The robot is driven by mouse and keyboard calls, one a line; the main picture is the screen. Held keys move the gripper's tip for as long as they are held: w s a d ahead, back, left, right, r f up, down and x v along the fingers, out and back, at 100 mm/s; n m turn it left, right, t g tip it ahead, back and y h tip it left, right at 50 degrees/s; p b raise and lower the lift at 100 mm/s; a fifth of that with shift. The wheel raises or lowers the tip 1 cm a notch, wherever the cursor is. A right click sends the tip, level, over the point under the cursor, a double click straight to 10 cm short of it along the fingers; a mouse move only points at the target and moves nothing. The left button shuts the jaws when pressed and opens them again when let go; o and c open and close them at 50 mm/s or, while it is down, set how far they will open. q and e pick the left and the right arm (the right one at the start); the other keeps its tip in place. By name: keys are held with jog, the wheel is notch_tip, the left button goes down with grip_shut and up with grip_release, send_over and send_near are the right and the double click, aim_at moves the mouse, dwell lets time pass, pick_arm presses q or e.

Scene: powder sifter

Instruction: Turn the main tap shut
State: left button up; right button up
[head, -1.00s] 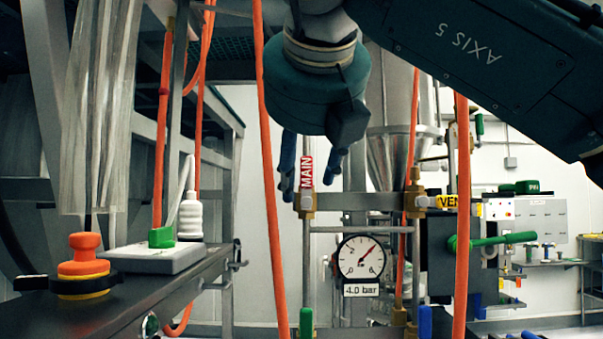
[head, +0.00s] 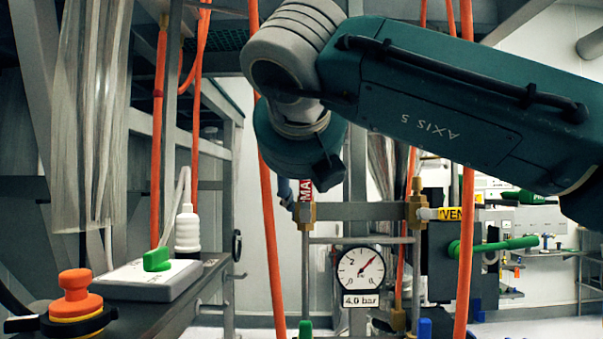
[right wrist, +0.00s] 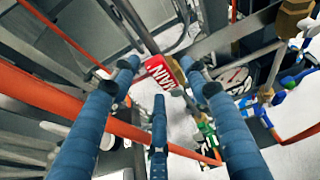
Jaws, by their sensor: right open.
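The main tap's brass body (head: 306,212) sits on an upright pipe. Its red handle marked MAIN (head: 306,188) stands upright, in line with the pipe, and its top is hidden by my right gripper. My right gripper (head: 287,193) comes down over the tap from above, with blue fingers just left of the handle. In the right wrist view, my right gripper (right wrist: 159,76) is open, and the red MAIN handle (right wrist: 160,72) shows between its spread fingertips. I cannot tell whether any finger touches it. My left gripper is out of view.
A pressure gauge (head: 361,270) reads about 4 bar below the tap. The yellow VENT handle (head: 452,214) lies level to the right, near a green lever (head: 500,243). Orange hoses (head: 270,220) hang close by. An orange knob (head: 76,290) is at the lower left.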

grip_shut()
dwell(0.3)
